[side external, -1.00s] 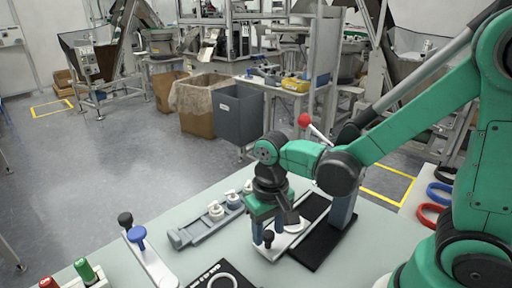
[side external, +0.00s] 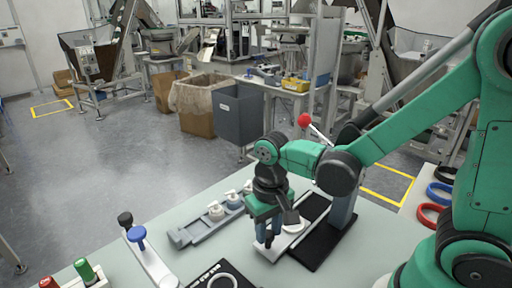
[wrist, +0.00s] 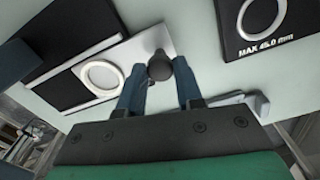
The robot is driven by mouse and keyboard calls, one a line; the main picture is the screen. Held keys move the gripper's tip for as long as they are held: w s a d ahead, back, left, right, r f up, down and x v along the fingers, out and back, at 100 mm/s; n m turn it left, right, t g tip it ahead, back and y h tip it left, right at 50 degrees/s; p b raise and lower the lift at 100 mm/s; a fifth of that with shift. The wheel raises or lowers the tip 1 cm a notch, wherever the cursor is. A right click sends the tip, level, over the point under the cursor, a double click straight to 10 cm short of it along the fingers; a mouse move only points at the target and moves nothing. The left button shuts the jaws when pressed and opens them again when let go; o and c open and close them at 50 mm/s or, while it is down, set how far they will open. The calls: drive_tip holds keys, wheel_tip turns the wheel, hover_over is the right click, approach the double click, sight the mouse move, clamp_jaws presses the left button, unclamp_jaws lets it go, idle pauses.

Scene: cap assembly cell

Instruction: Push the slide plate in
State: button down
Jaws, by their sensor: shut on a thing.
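The slide plate (side external: 271,252) is a flat pale plate lying partly in a black base (side external: 322,246), with its knob end sticking out towards the front left. A white ring (side external: 294,226) sits on the plate, and it also shows in the wrist view (wrist: 120,82). A dark round knob (wrist: 160,65) stands on the plate's outer end. My gripper (side external: 268,240) is down at this end, its blue fingers on either side of the knob and shut on it. In the side view the fingers mostly hide the knob.
A grey rail (side external: 185,237) with several white parts lies left of my gripper. A black gauge plate (wrist: 265,38) marked "MAX 45.0 mm" lies near the front. A red-ball lever (side external: 304,120) rises behind the base.

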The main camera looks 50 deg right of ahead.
idle(0.6)
drive_tip(key=d, duration=0.9)
drive_tip(key=c, duration=0.6)
unclamp_jaws()
drive_tip(key=shift+r, duration=2.8)
